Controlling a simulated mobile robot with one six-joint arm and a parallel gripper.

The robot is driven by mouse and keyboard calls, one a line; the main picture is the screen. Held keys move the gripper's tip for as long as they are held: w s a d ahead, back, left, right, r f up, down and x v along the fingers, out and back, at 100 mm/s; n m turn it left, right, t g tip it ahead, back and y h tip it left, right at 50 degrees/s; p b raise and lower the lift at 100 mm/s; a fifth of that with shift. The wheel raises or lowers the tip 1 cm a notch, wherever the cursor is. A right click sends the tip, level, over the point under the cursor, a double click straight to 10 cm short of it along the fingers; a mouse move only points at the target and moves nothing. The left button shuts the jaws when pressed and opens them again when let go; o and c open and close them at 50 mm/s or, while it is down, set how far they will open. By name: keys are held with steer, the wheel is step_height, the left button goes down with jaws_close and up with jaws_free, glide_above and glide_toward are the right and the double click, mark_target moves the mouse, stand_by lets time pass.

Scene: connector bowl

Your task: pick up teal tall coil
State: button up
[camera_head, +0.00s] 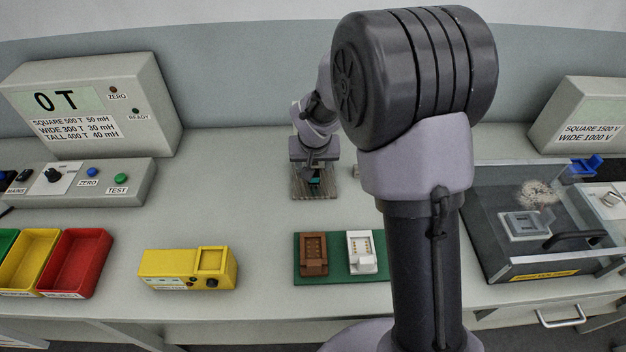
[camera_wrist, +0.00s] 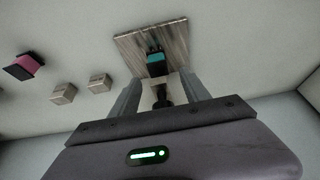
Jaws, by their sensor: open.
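The teal coil (camera_wrist: 156,62) shows in the wrist view as a teal block with black ends, on a striped grey-brown mat (camera_wrist: 130,44). In the head view the teal coil (camera_head: 315,182) is a small teal patch just below my gripper (camera_head: 314,172), partly hidden by it. In the wrist view my gripper (camera_wrist: 161,88) has its two grey fingers apart, pointing toward the coil. A dark shape and a pale block show between the fingers. Whether the fingers straddle the coil I cannot tell.
A pink coil (camera_wrist: 28,64) with black ends and two beige blocks (camera_wrist: 63,94) (camera_wrist: 100,83) lie left of the mat in the wrist view. In the head view a green board (camera_head: 338,280), a yellow device (camera_head: 187,269) and a clear-lidded box (camera_head: 540,225) stand on the bench.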

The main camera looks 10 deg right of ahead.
steer(key=b+x, duration=0.1)
steer(key=x, duration=0.4)
steer(key=shift+s+b, duration=0.1)
steer(key=shift+b, duration=0.3)
steer(key=shift+r, duration=0.2)
jaws_close()
steer(key=shift+r, duration=0.1)
